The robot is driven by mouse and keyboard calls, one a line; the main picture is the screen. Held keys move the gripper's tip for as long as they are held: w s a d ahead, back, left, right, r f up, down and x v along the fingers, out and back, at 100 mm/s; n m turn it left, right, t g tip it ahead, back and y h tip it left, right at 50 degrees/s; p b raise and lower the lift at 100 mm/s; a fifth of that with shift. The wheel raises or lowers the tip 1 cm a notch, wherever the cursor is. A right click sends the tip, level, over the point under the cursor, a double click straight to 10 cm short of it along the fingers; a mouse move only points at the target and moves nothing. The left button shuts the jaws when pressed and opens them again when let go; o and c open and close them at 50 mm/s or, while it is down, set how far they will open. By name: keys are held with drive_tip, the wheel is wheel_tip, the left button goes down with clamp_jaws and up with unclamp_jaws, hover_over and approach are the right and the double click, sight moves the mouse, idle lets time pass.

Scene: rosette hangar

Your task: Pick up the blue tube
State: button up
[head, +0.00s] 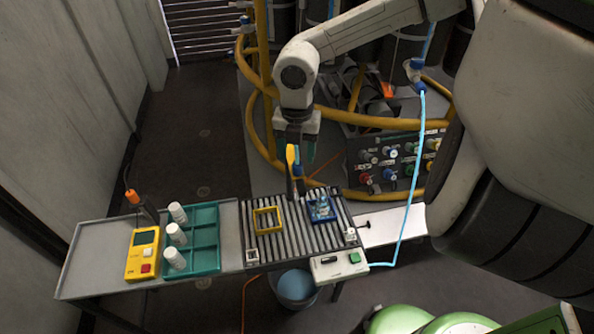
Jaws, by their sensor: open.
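My gripper (294,186) hangs point-down above the back of a slatted grey bed on the bench, between a yellow square frame (258,221) and a blue square tray (311,217). Its jaws are open, though the gap is hard to see from here. A small blue piece (297,169) shows at the fingers; I cannot tell whether it is the blue tube or part of the gripper. The blue tray holds small clear and pale blue items, too small to make out. A thin light-blue hose (417,150) runs down to a white control box (338,265).
A teal rack (206,240) with several white-capped cylinders (177,212) stands left of the slatted bed. A yellow meter (143,253) stands farther left. Yellow railings (255,125) and a connector panel (390,163) are behind. A blue bucket (295,286) is below the front edge.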

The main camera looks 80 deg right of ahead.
wheel_tip(320, 180, down, 4)
drive_tip(key=shift+f+p, duration=0.1)
drive_tip(key=shift+p, duration=0.3)
drive_tip(key=shift+s, duration=0.1)
drive_tip(key=shift+c, duration=0.2)
drive_tip(key=c, duration=1)
wheel_tip(320, 180, up, 18)
drive_tip(key=b, duration=0.2)
wheel_tip(320, 180, up, 13)
drive_tip(key=p, duration=0.7)
hover_over(298, 163)
drive_tip(key=shift+a, duration=0.15)
idle(1.2)
drive_tip(key=shift+f, duration=0.1)
